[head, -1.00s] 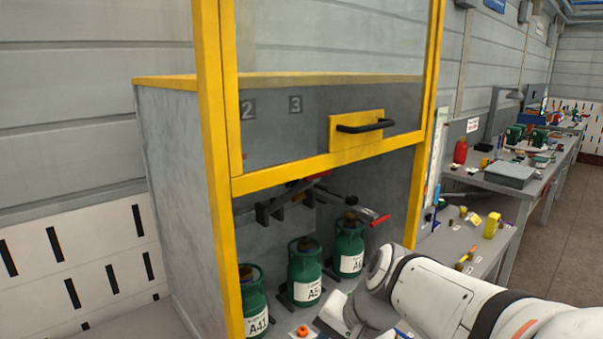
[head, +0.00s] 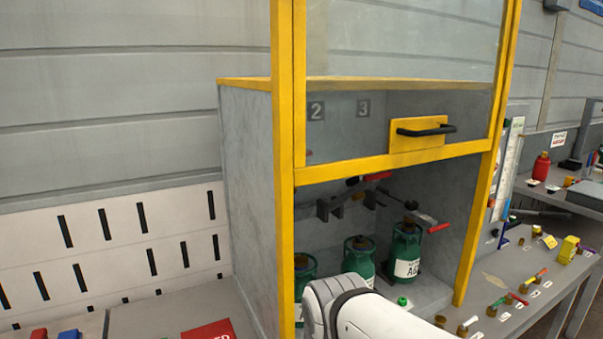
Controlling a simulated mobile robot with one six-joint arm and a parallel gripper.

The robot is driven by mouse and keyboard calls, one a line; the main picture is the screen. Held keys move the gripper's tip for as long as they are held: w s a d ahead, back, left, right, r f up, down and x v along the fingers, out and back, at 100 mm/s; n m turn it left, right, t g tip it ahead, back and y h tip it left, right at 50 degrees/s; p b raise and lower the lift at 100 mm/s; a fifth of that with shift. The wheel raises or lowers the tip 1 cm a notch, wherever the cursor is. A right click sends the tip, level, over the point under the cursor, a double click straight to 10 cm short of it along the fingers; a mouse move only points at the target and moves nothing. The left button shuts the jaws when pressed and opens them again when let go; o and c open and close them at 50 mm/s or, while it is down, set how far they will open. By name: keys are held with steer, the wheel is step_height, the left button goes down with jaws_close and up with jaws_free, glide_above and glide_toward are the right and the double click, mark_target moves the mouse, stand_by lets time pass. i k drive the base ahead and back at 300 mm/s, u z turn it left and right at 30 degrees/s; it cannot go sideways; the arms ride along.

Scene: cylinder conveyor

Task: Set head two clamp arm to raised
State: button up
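Inside the yellow-framed cabinet, dark clamp heads (head: 330,207) sit on the back wall above the green cylinders. One clamp arm with a red grip (head: 438,228) reaches out low, over the right cylinder (head: 405,255). Another red grip (head: 378,177) shows higher up, just under the door's bottom rail, partly hidden by it. The numbers 2 (head: 316,111) and 3 (head: 363,107) show through the door glass; I cannot tell for sure which arm belongs to head two. The middle cylinder (head: 358,258) stands left of the right one. My white arm crosses the lower front; my gripper is not visible.
The cabinet door (head: 400,165) is raised, with a black handle (head: 426,131). The left cylinder (head: 304,270) is partly behind the yellow post (head: 284,200). A small green cap (head: 403,302) lies on the cabinet floor. The right bench holds several small parts.

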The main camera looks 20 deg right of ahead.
mark_target(356, 193)
steer(key=u, duration=1.15)
steer(key=k, duration=1.2)
steer(key=z, duration=1.35)
steer(key=i, duration=1)
steer(key=z, duration=0.1)
